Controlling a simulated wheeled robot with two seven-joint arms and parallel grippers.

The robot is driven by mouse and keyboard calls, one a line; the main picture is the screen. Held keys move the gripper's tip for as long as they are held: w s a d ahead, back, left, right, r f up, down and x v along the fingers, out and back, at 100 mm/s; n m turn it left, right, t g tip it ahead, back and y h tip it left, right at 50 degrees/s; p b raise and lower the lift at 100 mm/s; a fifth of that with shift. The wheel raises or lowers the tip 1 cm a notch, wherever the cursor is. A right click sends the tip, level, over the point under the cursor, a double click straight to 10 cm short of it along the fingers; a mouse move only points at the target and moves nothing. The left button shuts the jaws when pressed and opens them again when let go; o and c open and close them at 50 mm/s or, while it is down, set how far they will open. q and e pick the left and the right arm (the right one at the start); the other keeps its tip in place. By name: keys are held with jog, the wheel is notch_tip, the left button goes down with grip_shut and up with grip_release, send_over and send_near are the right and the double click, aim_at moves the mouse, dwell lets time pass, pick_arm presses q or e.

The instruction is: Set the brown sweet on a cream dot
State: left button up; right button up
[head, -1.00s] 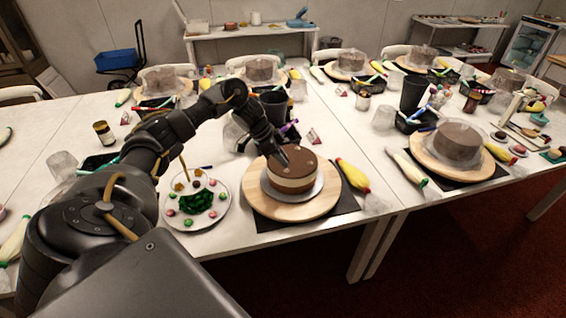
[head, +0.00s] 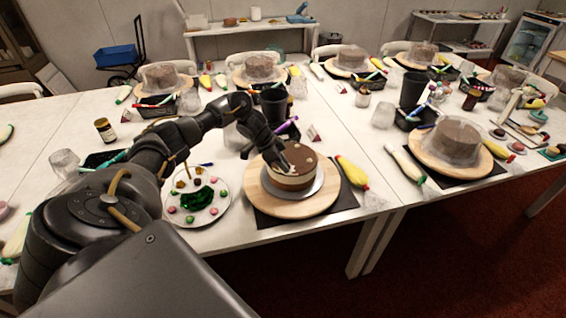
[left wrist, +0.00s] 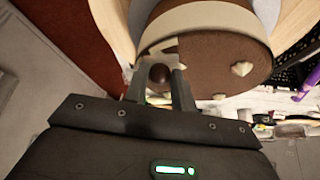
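The cake (head: 292,182) has a brown top with cream dots and a cream band on its side. It sits on a round wooden turntable (head: 262,205). My left gripper (head: 284,164) is low at the cake's top. In the left wrist view, the round brown sweet (left wrist: 160,73) is between the two fingers, and the gripper (left wrist: 160,80) appears shut on it. A pale cream shape (left wrist: 163,49) shows right beside the sweet; I cannot tell if they touch. Other cream dots (left wrist: 241,69) stand on the brown top (left wrist: 215,60). My right gripper is not in view.
A white plate (head: 182,218) with green, pink and other sweets lies left of the cake. A dark cup (head: 273,103) stands behind. A yellow piping bag (head: 352,172) lies to the right. Other cakes under clear covers (head: 458,143) stand around the table.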

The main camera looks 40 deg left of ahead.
pick_arm(q)
jog(key=o, duration=0.3)
jog(key=shift+r, duration=0.1)
jog(key=b+v, duration=0.1)
jog(key=v, duration=1.1)
jog(key=shift+r, duration=0.15)
